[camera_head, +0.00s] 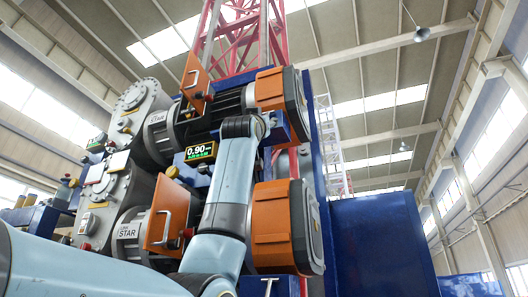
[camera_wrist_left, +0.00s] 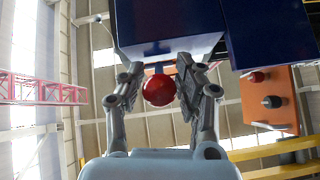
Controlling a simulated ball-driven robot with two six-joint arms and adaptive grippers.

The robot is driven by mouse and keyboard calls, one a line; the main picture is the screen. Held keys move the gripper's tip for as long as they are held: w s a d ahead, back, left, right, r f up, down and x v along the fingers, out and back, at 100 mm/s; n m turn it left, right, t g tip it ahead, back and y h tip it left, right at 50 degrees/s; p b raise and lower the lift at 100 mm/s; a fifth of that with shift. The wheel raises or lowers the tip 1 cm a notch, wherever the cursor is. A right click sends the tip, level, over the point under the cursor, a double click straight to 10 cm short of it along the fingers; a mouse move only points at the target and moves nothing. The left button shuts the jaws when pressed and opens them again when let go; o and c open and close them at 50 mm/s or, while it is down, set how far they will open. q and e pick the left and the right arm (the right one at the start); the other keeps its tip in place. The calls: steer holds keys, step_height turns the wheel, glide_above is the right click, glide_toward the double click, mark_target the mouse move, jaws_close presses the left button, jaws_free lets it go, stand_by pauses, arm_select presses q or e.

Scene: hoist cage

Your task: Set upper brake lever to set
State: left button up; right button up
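In the left wrist view, a round red knob (camera_wrist_left: 158,90) lies between the two fingers of my left gripper (camera_wrist_left: 160,72). The fingers are spread, with visible gaps at the knob's sides; I cannot tell whether the knob is level with the fingertips or beyond them. It looks like the end of the upper brake lever, whose shaft is mostly hidden. In the head view, my left arm reaches up in front of the machine, and its wrist hides the lever. The left fingers are not clear there. My right gripper is in neither view.
Orange plates with handles, upper (camera_head: 195,85) and lower (camera_head: 167,215), stick out close by. A lit display (camera_head: 200,151) sits between the motors. A blue panel (camera_head: 380,240) stands at right.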

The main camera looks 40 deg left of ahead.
arm_select(q)
steer(key=shift+o, duration=1.1)
steer(key=shift+s, duration=0.15)
steer(key=v, duration=1.2)
